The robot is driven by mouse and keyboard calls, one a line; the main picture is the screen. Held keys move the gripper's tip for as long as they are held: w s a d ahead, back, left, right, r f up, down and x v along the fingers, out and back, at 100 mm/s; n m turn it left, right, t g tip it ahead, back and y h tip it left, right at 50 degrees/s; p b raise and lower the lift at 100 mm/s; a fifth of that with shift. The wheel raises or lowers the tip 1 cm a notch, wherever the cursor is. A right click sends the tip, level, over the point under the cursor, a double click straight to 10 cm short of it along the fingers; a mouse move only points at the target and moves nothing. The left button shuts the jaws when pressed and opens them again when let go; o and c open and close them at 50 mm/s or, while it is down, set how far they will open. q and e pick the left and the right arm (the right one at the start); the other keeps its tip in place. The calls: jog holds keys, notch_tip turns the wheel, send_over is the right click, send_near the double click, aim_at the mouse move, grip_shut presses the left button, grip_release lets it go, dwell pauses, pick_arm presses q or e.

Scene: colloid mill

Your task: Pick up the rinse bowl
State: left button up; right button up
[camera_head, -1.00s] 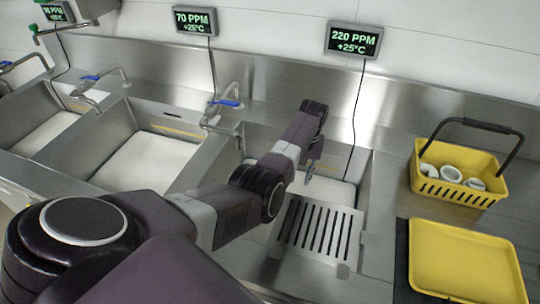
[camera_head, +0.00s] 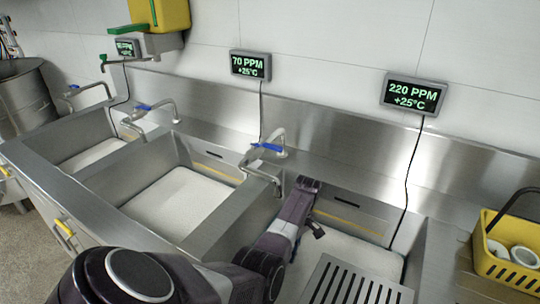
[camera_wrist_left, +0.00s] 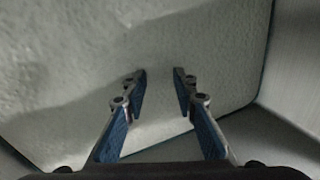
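I cannot make out a rinse bowl in either view. Three steel sink basins hold a pale, whitish surface: a left basin (camera_head: 92,153), a middle basin (camera_head: 180,204) and a right basin (camera_head: 335,252). My left arm reaches over the right basin. Its gripper (camera_head: 317,229) is small and partly hidden by the wrist in the head view. In the left wrist view the gripper (camera_wrist_left: 160,76) has its two blue-padded fingers apart, with nothing between them. Below them is a pale mottled surface with a dark shadow on it. My right gripper is not in view.
A slotted steel rack (camera_head: 352,283) covers the front of the right basin. A yellow basket (camera_head: 493,262) with white parts stands at the right. Taps (camera_head: 268,150) rise behind the basins. Displays read 70 PPM (camera_head: 250,65) and 220 PPM (camera_head: 413,93). A steel drum (camera_head: 25,98) stands far left.

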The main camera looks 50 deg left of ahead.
aim_at(285, 272)
pick_arm(q)
jog(key=x, duration=0.5)
jog(key=shift+s+d+f, duration=0.1)
jog(key=shift+s+d, duration=0.2)
jog(key=shift+d, duration=0.1)
jog(key=shift+c, duration=0.2)
grip_shut()
